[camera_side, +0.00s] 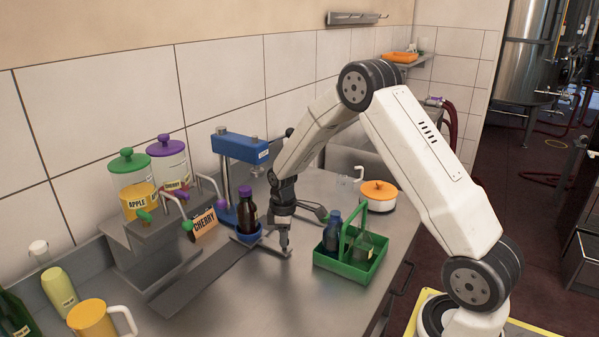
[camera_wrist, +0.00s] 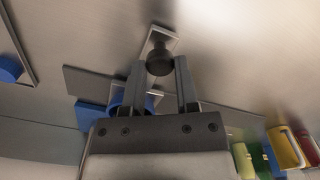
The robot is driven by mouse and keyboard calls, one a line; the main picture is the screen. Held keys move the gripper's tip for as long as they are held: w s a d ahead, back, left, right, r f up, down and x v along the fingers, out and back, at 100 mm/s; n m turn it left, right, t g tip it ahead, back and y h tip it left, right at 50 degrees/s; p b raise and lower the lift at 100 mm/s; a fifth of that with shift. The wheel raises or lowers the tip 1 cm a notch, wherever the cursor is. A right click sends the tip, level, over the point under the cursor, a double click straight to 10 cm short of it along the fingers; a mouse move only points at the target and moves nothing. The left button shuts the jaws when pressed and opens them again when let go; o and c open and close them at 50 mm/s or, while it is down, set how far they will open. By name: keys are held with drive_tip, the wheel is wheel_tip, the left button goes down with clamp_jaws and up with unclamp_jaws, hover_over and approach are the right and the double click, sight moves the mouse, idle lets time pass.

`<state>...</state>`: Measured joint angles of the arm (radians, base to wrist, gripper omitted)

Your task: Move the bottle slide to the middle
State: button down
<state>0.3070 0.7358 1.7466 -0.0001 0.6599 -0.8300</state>
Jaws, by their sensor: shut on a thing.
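The bottle slide carries a blue round holder (camera_side: 247,236) on a flat grey track (camera_side: 195,285). A brown bottle with a purple cap (camera_side: 246,212) stands upright in the holder, below the blue press (camera_side: 240,148). My gripper (camera_side: 284,238) points down just right of the holder. In the wrist view my gripper's fingers (camera_wrist: 160,75) are closed on the slide's dark round knob (camera_wrist: 160,60), which sits on a light plate. The blue holder (camera_wrist: 125,98) shows partly behind the left finger.
A green crate (camera_side: 345,262) with bottles stands to the right of my gripper. Apple and cherry pump jars (camera_side: 168,162) stand on a metal step at the left, with a cherry sign (camera_side: 204,223).

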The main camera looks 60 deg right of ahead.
drive_tip(key=shift+a, duration=0.3)
drive_tip(key=shift+a, duration=2.25)
drive_tip(key=shift+c, duration=1.4)
unclamp_jaws()
wheel_tip(320, 180, up, 8)
